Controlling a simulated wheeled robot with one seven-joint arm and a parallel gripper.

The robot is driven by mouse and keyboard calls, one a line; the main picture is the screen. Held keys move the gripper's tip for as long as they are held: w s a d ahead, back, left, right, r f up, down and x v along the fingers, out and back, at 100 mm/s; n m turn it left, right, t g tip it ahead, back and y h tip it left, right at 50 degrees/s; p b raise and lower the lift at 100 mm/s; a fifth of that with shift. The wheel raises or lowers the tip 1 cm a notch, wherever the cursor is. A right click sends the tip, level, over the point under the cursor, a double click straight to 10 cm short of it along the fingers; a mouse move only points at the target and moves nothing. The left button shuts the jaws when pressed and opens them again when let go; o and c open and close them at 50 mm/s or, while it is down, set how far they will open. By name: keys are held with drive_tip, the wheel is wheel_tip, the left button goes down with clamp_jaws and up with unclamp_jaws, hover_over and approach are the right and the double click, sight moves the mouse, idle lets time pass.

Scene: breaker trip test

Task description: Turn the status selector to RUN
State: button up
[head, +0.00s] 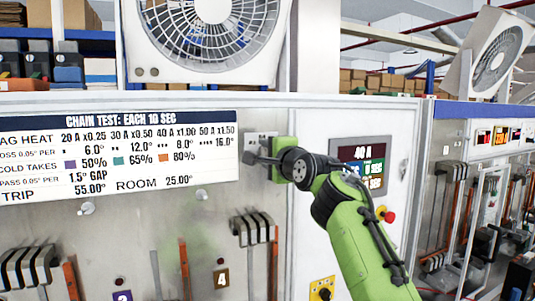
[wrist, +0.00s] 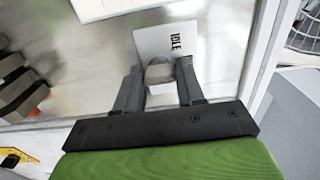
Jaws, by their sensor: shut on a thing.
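The status selector's light plate (wrist: 205,38) is in the wrist view, with the word IDLE on its right part. Its grey knob (wrist: 158,72) sits between the two fingers of my gripper (wrist: 159,77), which is shut on it. In the head view my gripper (head: 257,158) is at the panel beside the display, and the selector plate (head: 262,137) shows just above it. The knob is hidden there by my gripper. No RUN mark is readable in either view, and I cannot tell which way the knob points.
A display reading 40 A (head: 362,153) and a red button (head: 389,217) are to the right of my gripper. A chain test chart (head: 118,150) is to the left. Levers (head: 250,230) stand below. A large fan (head: 208,35) is above.

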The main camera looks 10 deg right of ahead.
drive_tip(key=shift+f, duration=0.1)
drive_tip(key=o, duration=1)
drive_tip(key=shift+o, duration=0.2)
drive_tip(key=s+d+b, duration=0.3)
drive_tip(key=s+b, duration=0.7)
drive_tip(key=s, duration=0.5)
drive_tip(key=shift+s, duration=0.25)
